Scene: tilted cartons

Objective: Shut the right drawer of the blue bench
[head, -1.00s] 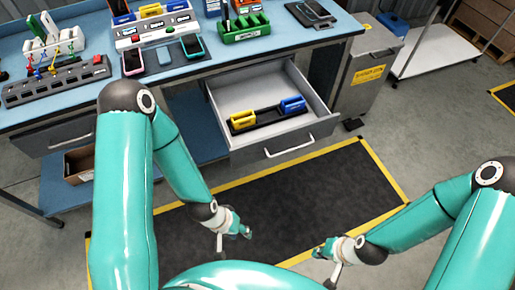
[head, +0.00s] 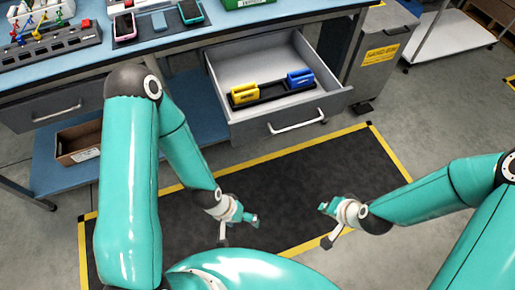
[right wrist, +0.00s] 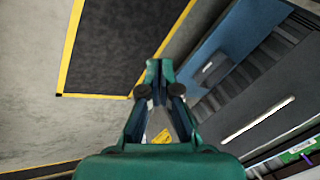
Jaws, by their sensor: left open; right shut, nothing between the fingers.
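The right drawer (head: 225,108) of the blue bench (head: 150,45) stands pulled out in the head view. It has a grey front with a pale bar handle (head: 296,121). Inside lies a black tray holding a yellow item (head: 245,93) and a blue item (head: 300,78). My left gripper (head: 253,219) is open and empty, in front of the drawer and over the black mat. My right gripper (head: 324,208) is shut and empty, also over the mat, apart from the drawer. In the right wrist view its fingertips (right wrist: 160,68) meet, and a grey front with a pale handle (right wrist: 258,120) shows at right.
The left drawer (head: 55,108) looks shut. An open carton (head: 78,142) sits on the lower shelf. A grey cabinet with a yellow label (head: 382,54) stands right of the open drawer. The yellow-edged black mat (head: 320,165) in front of the bench is clear.

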